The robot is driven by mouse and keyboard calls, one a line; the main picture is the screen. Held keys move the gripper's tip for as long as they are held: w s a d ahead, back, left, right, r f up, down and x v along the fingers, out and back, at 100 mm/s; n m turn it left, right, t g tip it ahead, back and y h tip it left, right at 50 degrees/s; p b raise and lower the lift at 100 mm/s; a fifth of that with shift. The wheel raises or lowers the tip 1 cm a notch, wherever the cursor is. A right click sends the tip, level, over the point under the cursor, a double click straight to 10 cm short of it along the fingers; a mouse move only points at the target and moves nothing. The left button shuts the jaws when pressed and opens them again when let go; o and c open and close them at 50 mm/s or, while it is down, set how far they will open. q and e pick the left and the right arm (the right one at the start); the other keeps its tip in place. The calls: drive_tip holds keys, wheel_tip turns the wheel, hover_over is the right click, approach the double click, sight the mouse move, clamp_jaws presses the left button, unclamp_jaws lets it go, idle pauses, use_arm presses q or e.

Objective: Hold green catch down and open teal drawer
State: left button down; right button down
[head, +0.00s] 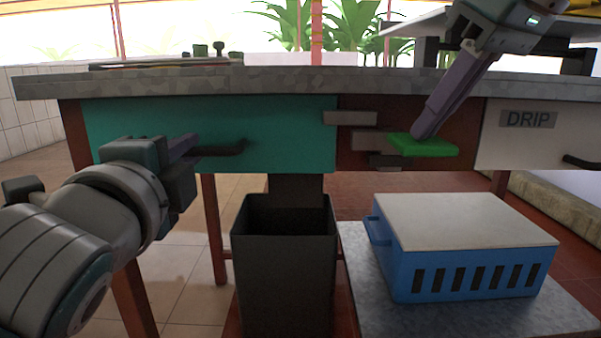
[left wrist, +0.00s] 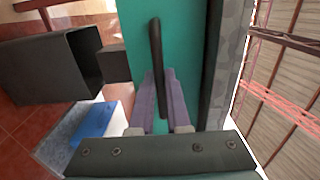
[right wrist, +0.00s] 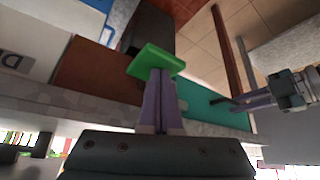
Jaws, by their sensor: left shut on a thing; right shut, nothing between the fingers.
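The teal drawer (head: 270,150) is set under the grey worktop, its front near flush with the brown panel beside it. My left gripper (head: 196,150) is shut on the drawer's dark bar handle (head: 228,149); the left wrist view shows the handle (left wrist: 156,60) between the purple fingers (left wrist: 162,95). The green catch (head: 424,146) sticks out from the brown panel right of the drawer. My right gripper (head: 420,134) is shut and empty, its fingertips on top of the catch. The right wrist view shows the tips against the catch (right wrist: 157,61); exact contact is partly hidden.
A black open bin (head: 284,225) stands below the drawer. A blue crate with a pale lid (head: 465,220) sits on a grey slab (head: 360,270) at right. A white drawer labelled DRIP (head: 527,119) is right of the catch. Small items lie on the worktop (head: 300,82).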

use_arm(q)
drive_tip(key=shift+s, duration=2.4)
drive_tip(key=c, duration=0.6)
unclamp_jaws()
drive_tip(key=shift+c, duration=0.2)
drive_tip(key=s+r, duration=0.3)
drive_tip(key=s, duration=0.3)
use_arm(e)
drive_tip(key=shift+r, duration=0.1)
wheel_tip(320, 180, up, 9)
